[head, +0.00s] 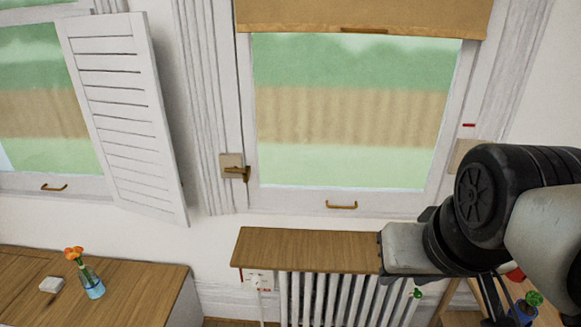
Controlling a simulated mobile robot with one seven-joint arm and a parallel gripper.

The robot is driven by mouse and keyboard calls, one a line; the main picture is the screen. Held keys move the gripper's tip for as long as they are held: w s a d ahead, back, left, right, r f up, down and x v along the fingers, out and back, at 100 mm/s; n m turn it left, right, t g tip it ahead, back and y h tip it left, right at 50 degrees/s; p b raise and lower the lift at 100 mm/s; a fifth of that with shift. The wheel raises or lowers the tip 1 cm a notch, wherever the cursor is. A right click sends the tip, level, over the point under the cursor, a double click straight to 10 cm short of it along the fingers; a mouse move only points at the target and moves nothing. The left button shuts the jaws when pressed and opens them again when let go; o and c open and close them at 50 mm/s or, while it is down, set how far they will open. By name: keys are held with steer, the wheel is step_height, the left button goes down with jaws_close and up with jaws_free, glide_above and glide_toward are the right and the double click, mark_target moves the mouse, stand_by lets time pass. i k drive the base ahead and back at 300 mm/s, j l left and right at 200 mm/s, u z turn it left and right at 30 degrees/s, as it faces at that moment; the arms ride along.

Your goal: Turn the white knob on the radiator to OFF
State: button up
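The white radiator (335,298) stands under the middle window, below a wooden shelf (305,250). At its upper left end is a small white part that looks like the knob (262,282), in front of a pale plate with red marks (250,275). The knob's setting is too small to read. My arm comes in from the right and covers the shelf's right end in the picture. What seems to be my gripper (492,300) points down at the lower right, well to the right of the knob. Its tips are out of view, and its opening is unclear.
A small green part (417,293) shows at the radiator's right. A wooden cabinet (130,285) at left bears a vase with orange flowers (90,280) and a small white block (50,284). Below my arm are a blue item (523,310) and a red item (515,274).

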mark_target(255, 281)
steer(key=u, duration=0.8)
steer(key=i+j+z, duration=0.15)
steer(key=j, duration=0.2)
steer(key=i+j+z, duration=0.1)
steer(key=i, duration=0.5)
steer(key=u, duration=0.05)
